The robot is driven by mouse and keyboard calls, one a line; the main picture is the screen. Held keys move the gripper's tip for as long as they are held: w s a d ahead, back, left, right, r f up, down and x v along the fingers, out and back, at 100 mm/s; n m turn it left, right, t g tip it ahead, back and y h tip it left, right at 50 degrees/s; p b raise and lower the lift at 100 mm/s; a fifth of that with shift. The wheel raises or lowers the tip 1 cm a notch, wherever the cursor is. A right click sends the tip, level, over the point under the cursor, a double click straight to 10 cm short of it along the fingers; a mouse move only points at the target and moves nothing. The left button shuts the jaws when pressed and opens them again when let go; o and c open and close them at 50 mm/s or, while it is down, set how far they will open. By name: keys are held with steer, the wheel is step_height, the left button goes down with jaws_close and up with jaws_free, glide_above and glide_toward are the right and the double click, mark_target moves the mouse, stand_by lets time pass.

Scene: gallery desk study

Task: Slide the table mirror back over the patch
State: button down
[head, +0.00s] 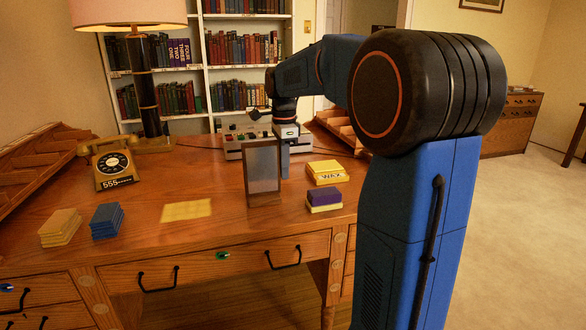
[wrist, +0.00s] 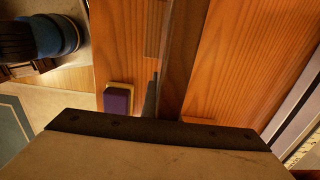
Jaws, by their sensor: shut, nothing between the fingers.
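My gripper (head: 285,165) points down close beside the mirror's right edge. It is shut and holds nothing. The mirror partly overlaps it in the picture, and I cannot tell whether they touch. In the wrist view the gripper's dark body fills the bottom and its fingertips are not clear.
A purple-and-yellow block (head: 324,200) and yellow wax box (head: 326,172) sit right of the mirror. A telephone (head: 112,165), blue stack (head: 107,220) and tan stack (head: 60,228) stand left. A control box (head: 245,146) is behind. Desk between mirror and patch is clear.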

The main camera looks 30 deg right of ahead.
steer(key=w+a, duration=0.3)
steer(key=a, duration=0.8)
steer(key=w+a, duration=0.3)
steer(key=a, duration=0.8)
steer(key=shift+w+a, duration=0.25)
steer(key=shift+a, duration=0.05)
steer(key=s+d+r, duration=0.2)
steer(key=d+r, duration=0.2)
steer(key=r, duration=0.6)
steer(key=s+d+f+n+t, duration=0.1)
steer(key=s+d+n, duration=0.1)
steer(key=s+n, duration=0.5)
steer(key=s+d+f+n+t, duration=0.2)
steer(key=s+f+n, duration=0.5)
steer(key=s, duration=0.8)
steer(key=s+d+f+n+t, duration=0.1)
steer(key=s+f+n, duration=0.6)
steer(key=s+f, duration=0.6)
steer(key=shift+s+d+t, duration=0.4)
steer(key=shift+s, duration=0.45)
